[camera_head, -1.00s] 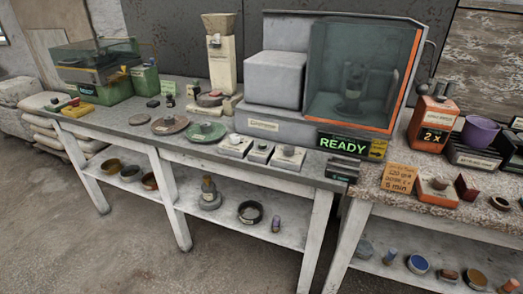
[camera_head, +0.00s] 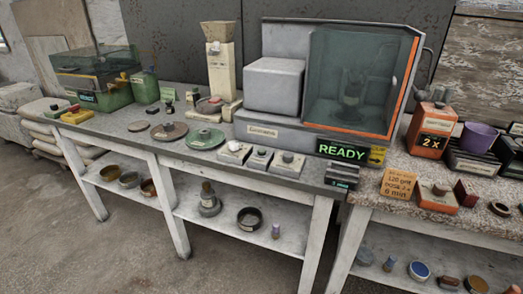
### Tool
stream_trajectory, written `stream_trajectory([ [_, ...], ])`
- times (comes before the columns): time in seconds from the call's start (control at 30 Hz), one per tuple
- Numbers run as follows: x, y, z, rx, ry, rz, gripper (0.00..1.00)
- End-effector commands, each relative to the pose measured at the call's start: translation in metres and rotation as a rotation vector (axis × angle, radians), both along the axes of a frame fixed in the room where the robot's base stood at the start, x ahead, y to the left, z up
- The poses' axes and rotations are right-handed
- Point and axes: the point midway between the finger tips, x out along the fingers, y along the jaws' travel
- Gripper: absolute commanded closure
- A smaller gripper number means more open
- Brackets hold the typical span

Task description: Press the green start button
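A grey machine (camera_head: 275,131) with a glass-fronted, orange-edged chamber (camera_head: 350,80) stands on the bench, and its display (camera_head: 342,151) reads READY in green. Three small pale boxes with knobs or buttons on top stand in front of it: a left one (camera_head: 234,153), a middle one (camera_head: 259,159) and a right one (camera_head: 288,164). Their button colours are too small to tell surely. My gripper is not in view.
A green machine (camera_head: 97,78) stands at the left and a pale tower (camera_head: 220,75) at mid-bench. A green disc (camera_head: 205,139) lies near the front edge. An orange 2X box (camera_head: 434,128) and a purple bowl (camera_head: 479,137) stand right. Floor in front is clear.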

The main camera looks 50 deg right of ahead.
Motion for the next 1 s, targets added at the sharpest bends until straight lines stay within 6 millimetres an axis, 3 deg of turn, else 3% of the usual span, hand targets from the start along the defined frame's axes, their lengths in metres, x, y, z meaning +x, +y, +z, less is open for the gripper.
stream_trajectory([
  [0.23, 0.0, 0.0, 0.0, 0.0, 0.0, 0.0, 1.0],
  [1.0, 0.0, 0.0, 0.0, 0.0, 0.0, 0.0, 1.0],
])
